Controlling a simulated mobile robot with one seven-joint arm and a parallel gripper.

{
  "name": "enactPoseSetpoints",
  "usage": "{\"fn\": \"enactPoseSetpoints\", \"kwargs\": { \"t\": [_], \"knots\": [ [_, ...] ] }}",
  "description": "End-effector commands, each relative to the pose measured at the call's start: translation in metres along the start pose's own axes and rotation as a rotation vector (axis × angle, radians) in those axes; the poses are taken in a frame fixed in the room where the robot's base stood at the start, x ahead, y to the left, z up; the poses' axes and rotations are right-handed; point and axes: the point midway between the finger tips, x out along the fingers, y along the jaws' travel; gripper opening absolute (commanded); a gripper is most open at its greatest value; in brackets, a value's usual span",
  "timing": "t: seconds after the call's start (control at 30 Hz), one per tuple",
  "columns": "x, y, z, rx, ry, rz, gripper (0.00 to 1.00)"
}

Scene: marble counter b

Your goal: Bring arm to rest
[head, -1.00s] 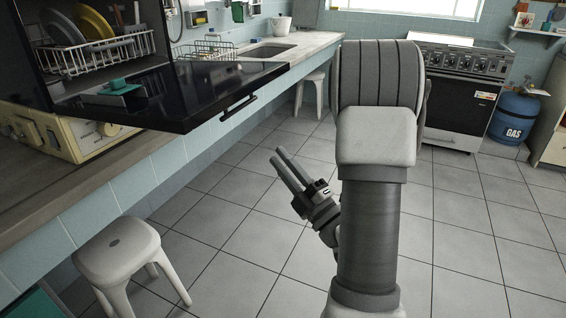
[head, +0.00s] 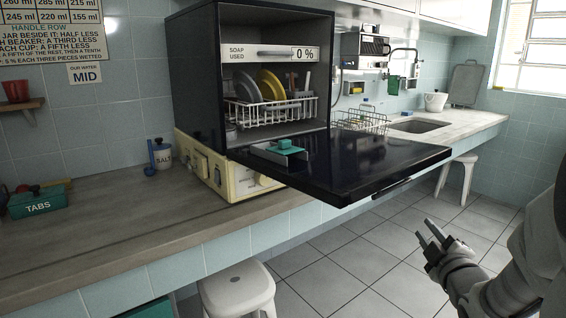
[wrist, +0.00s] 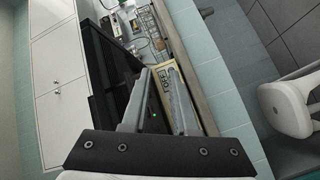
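My gripper (head: 425,229) is at the lower right of the head view, over the tiled floor and apart from the counter and the open door. Its two fingers point up and to the left. In the wrist view my gripper (wrist: 159,72) shows both fingers with a gap between them and nothing held. My arm (head: 525,275) is bent at the right edge of the head view, partly out of the picture.
A black dishwasher (head: 197,75) stands on the counter (head: 110,215), its door (head: 375,160) folded down past the counter edge. A dish rack (head: 275,112) with plates is inside. A white stool (head: 237,290) stands below. Floor (head: 365,255) near the gripper is clear.

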Motion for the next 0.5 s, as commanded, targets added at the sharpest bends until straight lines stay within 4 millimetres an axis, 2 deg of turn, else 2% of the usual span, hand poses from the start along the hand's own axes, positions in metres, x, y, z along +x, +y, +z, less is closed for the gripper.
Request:
{"fn": "enactPoseSetpoints", "kwargs": {
  "t": [0.1,0.27,0.5],
  "knots": [
    [-0.003,0.008,-0.004,0.092,-0.098,-0.047,0.27],
    [-0.018,0.01,-0.01,0.246,-0.234,-0.115,0.27],
    [-0.063,-0.005,-0.036,0.498,-0.409,-0.237,0.27]
  ]
}}
